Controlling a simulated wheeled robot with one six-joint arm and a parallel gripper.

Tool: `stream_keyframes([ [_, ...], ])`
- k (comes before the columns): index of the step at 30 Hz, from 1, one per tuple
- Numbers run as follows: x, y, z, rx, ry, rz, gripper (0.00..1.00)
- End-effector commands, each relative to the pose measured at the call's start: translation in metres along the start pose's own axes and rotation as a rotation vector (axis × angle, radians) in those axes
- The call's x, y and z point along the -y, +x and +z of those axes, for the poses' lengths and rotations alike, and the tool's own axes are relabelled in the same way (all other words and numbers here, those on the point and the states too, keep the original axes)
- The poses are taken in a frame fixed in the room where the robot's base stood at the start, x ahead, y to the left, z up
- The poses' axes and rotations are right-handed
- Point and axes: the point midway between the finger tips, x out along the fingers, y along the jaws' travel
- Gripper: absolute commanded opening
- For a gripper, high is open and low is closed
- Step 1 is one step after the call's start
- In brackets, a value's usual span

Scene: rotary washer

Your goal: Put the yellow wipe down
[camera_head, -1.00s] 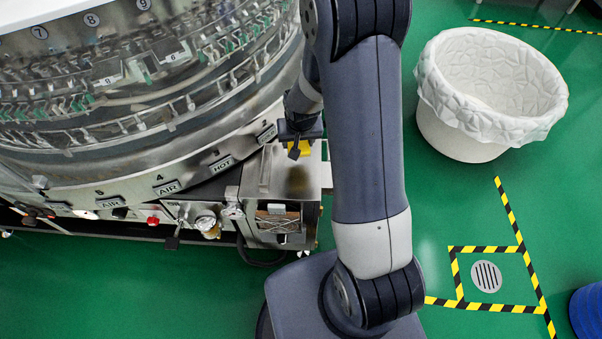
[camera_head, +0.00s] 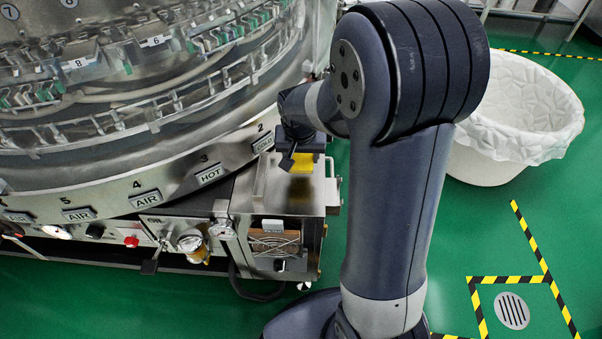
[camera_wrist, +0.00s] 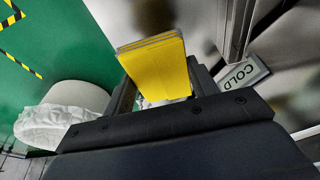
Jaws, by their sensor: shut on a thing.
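The yellow wipe (camera_wrist: 156,70) is a folded, layered yellow pad. It stands between the two dark fingers of my gripper (camera_wrist: 163,92) in the wrist view. In the head view the yellow wipe (camera_head: 303,162) shows as a small patch under my gripper (camera_head: 297,160), above the steel box top at the washer's right side. A yellow reflection shows on the metal below it. My gripper is shut on the wipe. I cannot tell whether the wipe touches the metal top.
The round steel washer (camera_head: 110,190) fills the left side, with labelled stations. The steel box (camera_head: 262,218) has a flat, clear top. A white lined bin (camera_head: 500,150) stands at the right. A floor drain (camera_head: 511,310) lies inside striped tape.

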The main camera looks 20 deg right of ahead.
Motion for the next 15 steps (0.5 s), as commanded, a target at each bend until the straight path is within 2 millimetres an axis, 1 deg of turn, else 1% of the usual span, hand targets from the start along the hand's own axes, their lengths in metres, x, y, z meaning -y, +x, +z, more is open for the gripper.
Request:
stream_keyframes([
  [1, 0.0, 0.009, 0.003, 0.002, 0.0, 0.001, 0.34],
  [5, 0.0, 0.017, 0.004, -0.001, 0.0, 0.0, 0.34],
  [8, 0.0, 0.026, 0.007, 0.001, 0.0, 0.0, 0.34],
  [12, 0.0, 0.047, 0.013, 0.002, 0.0, 0.0, 0.34],
  [15, 0.0, 0.052, 0.014, 0.0, 0.0, 0.0, 0.34],
])
